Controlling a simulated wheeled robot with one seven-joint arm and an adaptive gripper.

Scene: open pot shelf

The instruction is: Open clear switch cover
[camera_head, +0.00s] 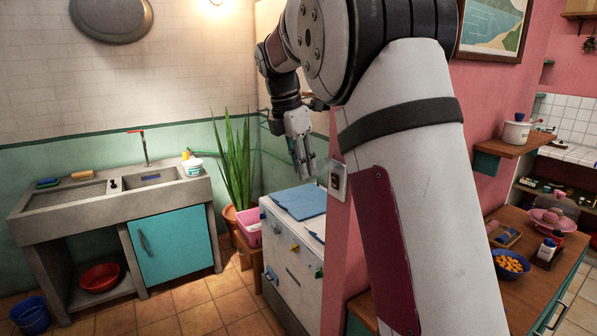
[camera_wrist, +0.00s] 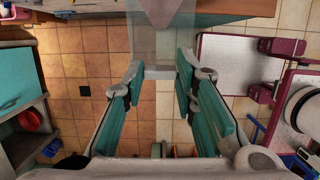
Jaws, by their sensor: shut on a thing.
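The white switch plate (camera_head: 338,184) is fixed to the narrow end face of the pink wall, with a dark switch in it. The clear switch cover (camera_head: 324,173) is see-through and faint; it appears to stand out from the plate toward my gripper (camera_head: 304,173). In the wrist view the cover (camera_wrist: 160,48) is a pale panel with a whitish edge between my fingertips (camera_wrist: 160,76). My gripper is shut on that edge, its teal-padded fingers one on each side. The cover's exact angle and its hinge cannot be made out.
A white cabinet with a blue board (camera_head: 300,201) on top stands below my gripper. A potted plant (camera_head: 236,165) and a concrete sink (camera_head: 110,190) are to the left. My arm hides part of the pink wall and the wooden counter (camera_head: 520,280) at right.

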